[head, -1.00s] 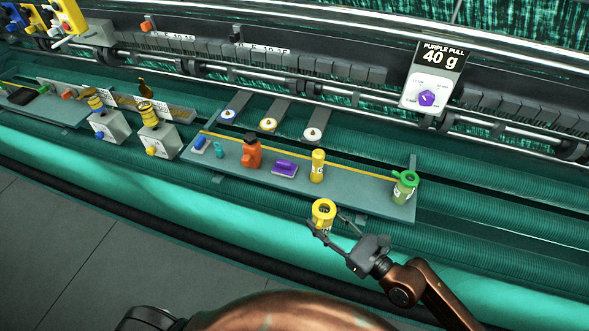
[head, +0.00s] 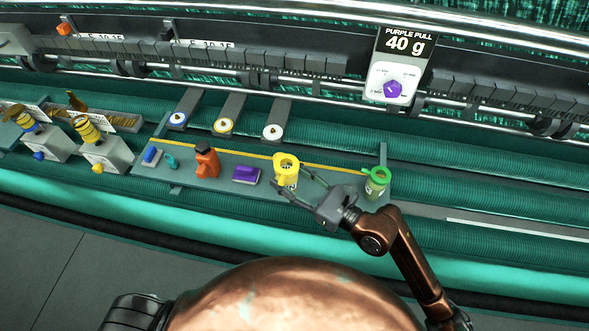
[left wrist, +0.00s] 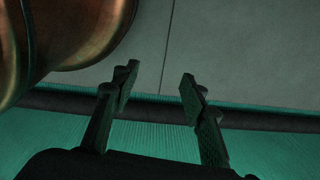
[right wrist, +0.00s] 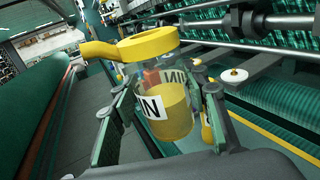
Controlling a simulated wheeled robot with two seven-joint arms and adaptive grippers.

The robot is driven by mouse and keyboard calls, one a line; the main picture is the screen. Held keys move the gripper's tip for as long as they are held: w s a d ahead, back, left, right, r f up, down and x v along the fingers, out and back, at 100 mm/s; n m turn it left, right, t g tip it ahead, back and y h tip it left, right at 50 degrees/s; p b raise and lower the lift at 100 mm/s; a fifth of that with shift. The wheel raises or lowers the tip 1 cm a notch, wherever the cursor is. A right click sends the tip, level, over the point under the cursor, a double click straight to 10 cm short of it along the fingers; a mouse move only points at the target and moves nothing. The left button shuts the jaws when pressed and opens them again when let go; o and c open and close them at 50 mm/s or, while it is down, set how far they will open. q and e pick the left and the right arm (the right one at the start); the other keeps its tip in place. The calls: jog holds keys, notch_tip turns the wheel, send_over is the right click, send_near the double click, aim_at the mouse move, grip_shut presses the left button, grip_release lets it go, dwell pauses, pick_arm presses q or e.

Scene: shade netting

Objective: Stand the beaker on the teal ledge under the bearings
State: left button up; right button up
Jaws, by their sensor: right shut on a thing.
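The beaker (head: 287,162) has a yellow ring top with a spout. The right wrist view shows its clear body with yellow contents and a black-and-white label (right wrist: 165,105). My right gripper (head: 292,180) is shut on the beaker's body, holding it roughly upright over or in front of the teal ledge (head: 215,186); I cannot tell whether it touches. Three round discs on grey arms, apparently the bearings (head: 225,125), stand behind the ledge. My left gripper (left wrist: 157,84) is open and empty in the left wrist view.
The ledge carries an orange bottle (head: 207,165), a purple block (head: 246,175), small blue and teal things, and a green-topped jar (head: 376,184) right of my gripper. A dial sign (head: 398,68) stands behind. Grey boxes (head: 103,153) stand at left.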

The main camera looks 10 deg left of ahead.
jog(key=shift+w+d+f, duration=0.3)
jog(key=shift+d+f, duration=0.1)
jog(key=shift+d, duration=0.35)
jog(key=w+d+f+b, duration=0.1)
jog(key=w+d+f, duration=0.1)
jog(key=d+f, duration=0.1)
jog(key=w+d+f+b, duration=0.2)
jog(key=d+f, duration=0.1)
jog(key=f, duration=0.1)
jog(key=w+d+f+b, duration=0.1)
jog(key=w+d+f, duration=0.2)
jog(key=d+f, duration=0.1)
jog(key=shift+w+f+b, duration=0.1)
jog(key=shift+f+b, duration=0.05)
jog(key=shift+b, duration=0.25)
jog(key=shift+f, duration=0.35)
pick_arm(q)
jog(key=s+f, duration=0.2)
jog(key=f, duration=0.1)
jog(key=s+f, duration=0.1)
jog(key=shift+f, duration=0.4)
